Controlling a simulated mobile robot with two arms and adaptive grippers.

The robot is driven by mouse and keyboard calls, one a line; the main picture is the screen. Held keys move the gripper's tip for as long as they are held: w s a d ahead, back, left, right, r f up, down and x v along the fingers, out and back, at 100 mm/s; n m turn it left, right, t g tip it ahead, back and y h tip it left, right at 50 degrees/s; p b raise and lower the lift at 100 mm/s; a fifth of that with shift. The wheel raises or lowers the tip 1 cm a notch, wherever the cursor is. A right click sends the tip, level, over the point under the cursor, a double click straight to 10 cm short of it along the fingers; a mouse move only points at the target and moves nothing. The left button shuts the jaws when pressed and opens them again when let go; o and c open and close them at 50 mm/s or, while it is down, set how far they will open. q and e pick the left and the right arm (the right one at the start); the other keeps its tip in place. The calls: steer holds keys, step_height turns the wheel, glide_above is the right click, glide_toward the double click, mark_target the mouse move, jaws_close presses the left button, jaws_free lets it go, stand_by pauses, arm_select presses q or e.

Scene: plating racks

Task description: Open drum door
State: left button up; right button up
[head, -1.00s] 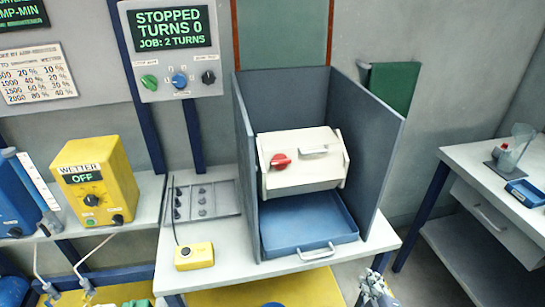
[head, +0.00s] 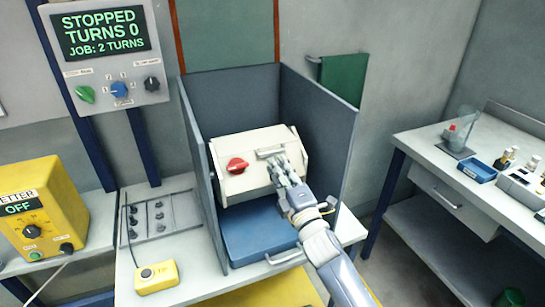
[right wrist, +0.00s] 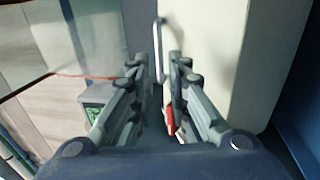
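The drum (head: 235,180) is a white box-like body inside the grey-walled enclosure. Its front door carries a red knob (head: 237,165) on the left and a pale bar handle (head: 270,151) near the upper edge. The door looks closed. My right gripper (head: 276,163) is at the handle, partly covering the door's right side. In the right wrist view, the open fingers (right wrist: 160,57) have a gap between them, and the handle (right wrist: 157,35) shows at the gap near the tips. I cannot tell whether they touch it. My left gripper is not in view.
Grey side walls (head: 342,135) stand close on both sides of the drum. A blue tray (head: 255,232) sits below it. The control panel (head: 108,55) reads STOPPED, TURNS 0. A yellow pendant (head: 157,277) lies on the bench at left. A side table (head: 420,150) stands at right.

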mark_target(271, 154)
steer(key=shift+x, duration=2)
jaws_close()
